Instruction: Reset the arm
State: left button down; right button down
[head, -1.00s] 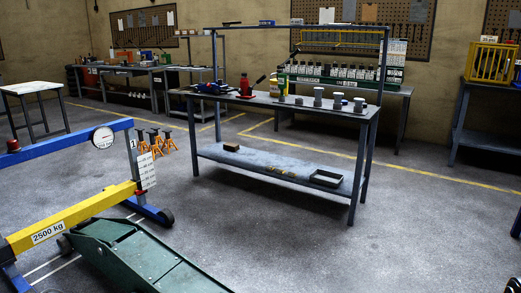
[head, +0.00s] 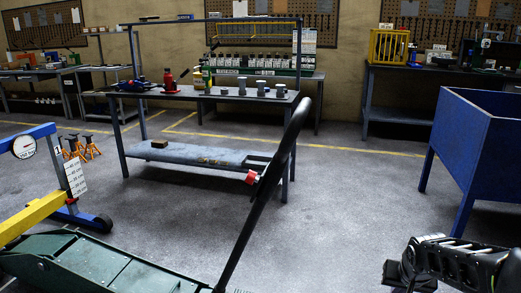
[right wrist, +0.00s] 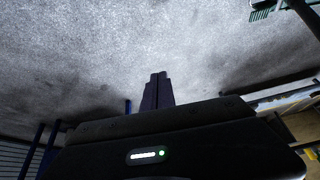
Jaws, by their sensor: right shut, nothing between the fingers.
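The green trolley jack (head: 85,262) stands on the floor at the lower left of the head view, cut off by the frame's bottom edge. Its long black handle (head: 262,190) slants up to the right, with a red and white band partway along. My right arm (head: 455,262) shows at the lower right of the head view, well apart from the handle. In the right wrist view my right gripper (right wrist: 158,78) has its fingers together and empty, with grey floor around them. My left gripper is not in view.
A workbench (head: 200,93) with bottles and metal parts stands beyond the handle. A blue bin on legs (head: 480,150) stands at the right. A blue and yellow crane (head: 35,210) is at the left. Open floor (head: 350,215) lies between the handle and bin.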

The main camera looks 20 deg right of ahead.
jog(key=w+a+f+n+t+y, duration=0.1)
jog(key=w+a+f+n+t, duration=0.1)
jog(key=w+a+f, duration=0.5)
jog(key=w+a+f+n+y, duration=0.1)
jog(key=w+a+f, duration=0.1)
jog(key=a+f, duration=0.35)
jog(key=w+a+f+n+y, duration=0.1)
jog(key=a+f+y, duration=0.1)
jog(key=a, duration=0.7)
jog(key=s+a+f+n+g+y, duration=0.1)
jog(key=s+a+f+g+y, duration=0.15)
jog(key=s+a+f, duration=0.7)
jog(key=s+a+f+n+g+y, duration=0.1)
jog(key=s+a+f+n+g, duration=0.15)
jog(key=s+a+f, duration=0.95)
jog(key=w+a+r+p, duration=0.1)
jog(key=r+p, duration=0.9)
jog(key=r, duration=0.2)
jog(key=a+r+p, duration=0.2)
jog(key=r+p, duration=0.9)
jog(key=r, duration=0.2)
jog(key=shift+w+r+m, duration=0.25)
jog(key=shift+w+m, duration=0.15)
jog(key=shift+m, duration=0.05)
jog(key=shift+a, duration=0.1)
